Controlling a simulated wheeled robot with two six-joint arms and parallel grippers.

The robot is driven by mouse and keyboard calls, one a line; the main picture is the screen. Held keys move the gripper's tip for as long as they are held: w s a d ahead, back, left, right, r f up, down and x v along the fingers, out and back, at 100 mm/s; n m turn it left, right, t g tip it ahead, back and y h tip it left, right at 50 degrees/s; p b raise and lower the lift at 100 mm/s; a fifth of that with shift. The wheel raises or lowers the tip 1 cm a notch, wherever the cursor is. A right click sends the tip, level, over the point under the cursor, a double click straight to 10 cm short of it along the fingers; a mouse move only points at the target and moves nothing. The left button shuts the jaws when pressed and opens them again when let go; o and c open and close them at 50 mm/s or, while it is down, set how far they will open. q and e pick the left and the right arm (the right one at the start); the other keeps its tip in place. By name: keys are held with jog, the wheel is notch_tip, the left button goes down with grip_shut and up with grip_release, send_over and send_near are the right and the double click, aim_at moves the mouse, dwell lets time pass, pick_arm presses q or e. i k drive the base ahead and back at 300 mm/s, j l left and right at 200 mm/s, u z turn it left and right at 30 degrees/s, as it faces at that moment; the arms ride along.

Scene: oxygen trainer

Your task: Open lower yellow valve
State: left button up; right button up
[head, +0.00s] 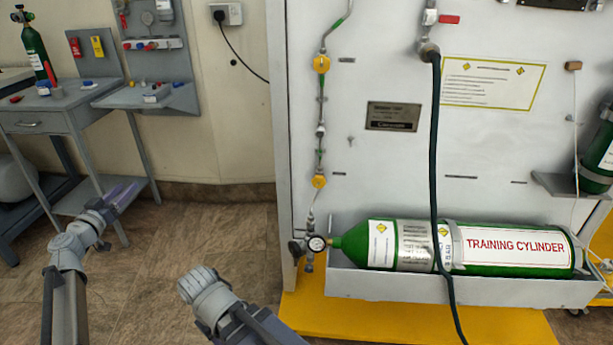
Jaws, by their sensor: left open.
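The lower yellow valve (318,181) sits on the thin vertical pipe at the left side of the pale panel. A second, upper yellow valve (321,64) is on the same pipe. My left gripper (122,195) is open and empty over the floor, well left of the lower valve and apart from it. My right arm ends (200,284) low in the picture, left of and below the valve; its fingers cannot be made out. Neither arm touches the pipe or the valves.
A pressure gauge (316,243) and a dark knob are below the valve. The green training cylinder (510,246) lies in a grey tray (460,290) on a yellow base (400,322). A dark hose (435,150) hangs in front. A grey workbench (70,115) stands left. Floor between is clear.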

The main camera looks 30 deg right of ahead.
aim_at(318, 181)
jog(key=k+l, duration=0.15)
jog(key=l, duration=0.2)
jog(key=k+l, duration=0.2)
jog(key=l, duration=0.2)
jog(key=k+l, duration=0.15)
jog(key=l, duration=0.2)
jog(key=k+l, duration=0.15)
jog(key=l, duration=0.25)
jog(key=k+l, duration=0.15)
jog(key=l, duration=0.2)
jog(key=k+l, duration=0.2)
jog(key=l, duration=0.2)
